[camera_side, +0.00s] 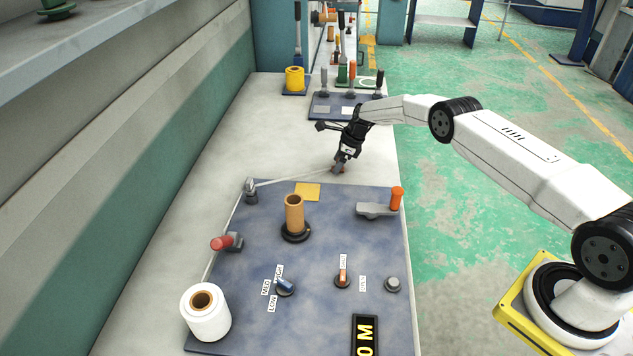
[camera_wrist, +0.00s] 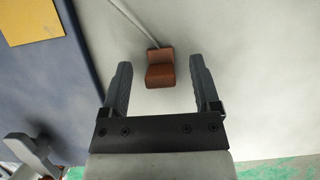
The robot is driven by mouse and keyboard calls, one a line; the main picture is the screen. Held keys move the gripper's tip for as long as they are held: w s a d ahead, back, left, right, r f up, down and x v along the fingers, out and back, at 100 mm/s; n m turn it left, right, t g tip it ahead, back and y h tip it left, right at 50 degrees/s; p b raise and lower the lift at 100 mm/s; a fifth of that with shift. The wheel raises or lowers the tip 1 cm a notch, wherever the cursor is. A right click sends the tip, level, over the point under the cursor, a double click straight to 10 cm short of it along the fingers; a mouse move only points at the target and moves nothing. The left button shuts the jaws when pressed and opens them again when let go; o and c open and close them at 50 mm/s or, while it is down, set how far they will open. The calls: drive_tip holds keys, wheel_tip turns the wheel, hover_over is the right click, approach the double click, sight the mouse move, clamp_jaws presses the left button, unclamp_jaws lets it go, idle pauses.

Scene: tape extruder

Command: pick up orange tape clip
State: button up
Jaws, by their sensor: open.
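The orange tape clip (camera_wrist: 160,70) shows in the wrist view as a small orange-brown block at the end of a thin pale strip of tape (camera_wrist: 130,20). It lies on or just above the pale table, beyond the blue board. My gripper (camera_wrist: 158,75) is open, with one finger on each side of the clip and a gap on both sides. In the side view my gripper (camera_side: 339,168) points down at the table behind the board's far edge. There the clip (camera_side: 341,170) is mostly hidden by the fingers. The tape runs left to a post (camera_side: 251,190).
The blue board (camera_side: 330,245) carries a brown core (camera_side: 294,215), an orange-handled lever (camera_side: 397,198), a red-handled lever (camera_side: 222,243), knobs and a white tape roll (camera_side: 205,312). A yellow square (camera_side: 308,191) lies near its far edge. The table left of the gripper is clear.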

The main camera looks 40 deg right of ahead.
clamp_jaws()
idle(0.3)
drive_tip(key=shift+r, duration=0.2)
drive_tip(key=shift+r, duration=1.5)
drive_tip(key=shift+s+a+r, duration=0.1)
drive_tip(key=shift+s+r, duration=0.55)
drive_tip(key=shift+r, duration=0.1)
drive_tip(key=s+a+r, duration=0.2)
drive_tip(key=s+r, duration=0.6)
drive_tip(key=s, duration=0.4)
drive_tip(key=shift+s, duration=0.2)
